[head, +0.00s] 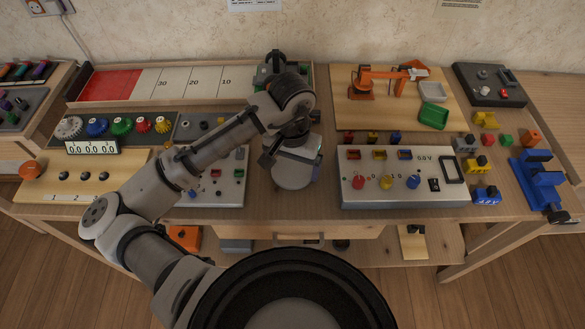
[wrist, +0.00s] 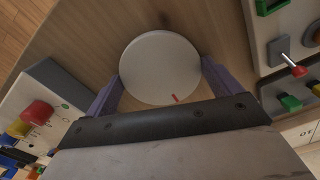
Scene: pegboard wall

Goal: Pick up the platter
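The platter (wrist: 160,67) is a round pale grey disc with a short red mark near its edge. In the wrist view it lies flat over the wooden tabletop, between the two purple fingers of my gripper (wrist: 162,75). The fingers are spread wide, one on each side of the disc, and their tips look close to its rim. I cannot tell whether they touch it. In the head view my gripper is over the middle of the table, and my arm and hand hide the platter.
A white control box (head: 400,177) with coloured knobs stands to the right. A panel with switches (head: 215,190) stands to the left. A wooden board with an orange model arm (head: 375,80) lies behind right. Bare tabletop shows between the two panels.

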